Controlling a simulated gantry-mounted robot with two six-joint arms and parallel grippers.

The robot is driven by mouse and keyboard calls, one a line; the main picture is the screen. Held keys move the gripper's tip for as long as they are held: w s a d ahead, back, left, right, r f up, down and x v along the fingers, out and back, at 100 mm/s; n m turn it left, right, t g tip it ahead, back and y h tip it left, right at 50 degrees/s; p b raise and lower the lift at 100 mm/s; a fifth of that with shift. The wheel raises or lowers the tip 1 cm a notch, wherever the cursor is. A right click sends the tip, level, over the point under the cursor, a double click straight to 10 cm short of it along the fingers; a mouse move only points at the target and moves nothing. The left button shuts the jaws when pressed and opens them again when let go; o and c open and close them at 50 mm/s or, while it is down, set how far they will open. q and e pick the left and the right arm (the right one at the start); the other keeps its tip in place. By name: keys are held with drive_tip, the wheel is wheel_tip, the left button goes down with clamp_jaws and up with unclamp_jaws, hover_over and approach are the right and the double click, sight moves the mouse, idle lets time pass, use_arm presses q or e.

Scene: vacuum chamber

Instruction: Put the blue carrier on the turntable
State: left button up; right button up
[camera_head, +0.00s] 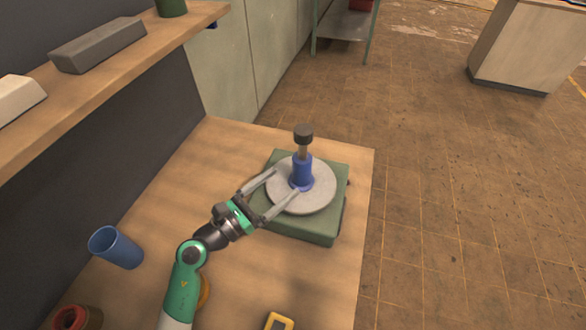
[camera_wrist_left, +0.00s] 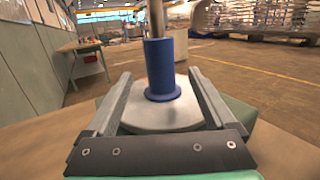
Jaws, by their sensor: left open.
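The blue carrier (camera_head: 302,171) stands upright on the round grey turntable (camera_head: 318,198), which sits on a green base (camera_head: 311,228). A metal stem with a dark knob (camera_head: 303,132) rises out of the carrier. My left gripper (camera_head: 286,183) is open, its two fingers on either side of the carrier with gaps between. In the left wrist view the carrier (camera_wrist_left: 160,68) stands between the spread fingers, its flange on the turntable (camera_wrist_left: 160,119). The stem's top is cut off there. My right gripper is not in view.
A blue cup (camera_head: 116,248) lies at the left of the wooden table, with a red-brown round container (camera_head: 77,318) in front of it. A yellow-framed object (camera_head: 279,321) is at the front edge. A shelf (camera_head: 100,80) overhangs the left side. The table right of the base is narrow.

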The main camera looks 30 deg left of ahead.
use_arm(q)
drive_tip(key=v, duration=0.5)
drive_tip(key=shift+s+a+p, duration=0.15)
drive_tip(key=shift+s+p, duration=0.15)
drive_tip(key=shift+s, duration=0.05)
